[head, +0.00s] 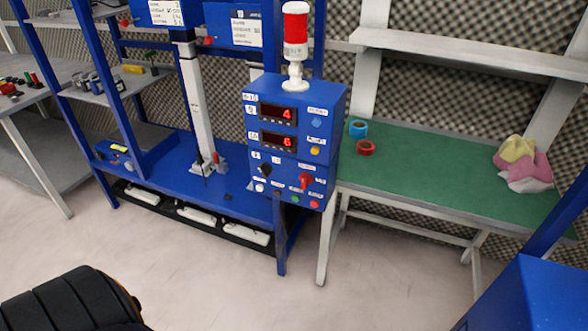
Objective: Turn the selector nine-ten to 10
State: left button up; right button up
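The blue control box (318,105) stands in the middle of the head view, fixed at the right end of the blue machine. Its sloped face carries two rotary knobs, a black knob (265,169) at the left and a red knob (306,181) at the right. The labels around them are too small to read, so I cannot tell which is the selector nine-ten or where it points. Two red displays above read 4 (278,114) and 6 (278,140). Neither of my grippers is in view.
A red and white signal lamp (295,40) stands on the box. To the right, a green-topped table (430,180) holds blue and red tape rolls and a cloth (523,165). A black ribbed object (70,300) fills the bottom left corner. Pale floor (210,285) is clear in front.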

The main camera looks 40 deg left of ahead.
aim_at(266, 168)
jog(key=u, duration=1.35)
jog(key=i+j+z, duration=0.1)
jog(key=j, duration=0.15)
jog(key=i+j+z, duration=0.15)
jog(key=j, duration=0.15)
jog(key=i+j+z, duration=0.1)
jog(key=j, duration=0.2)
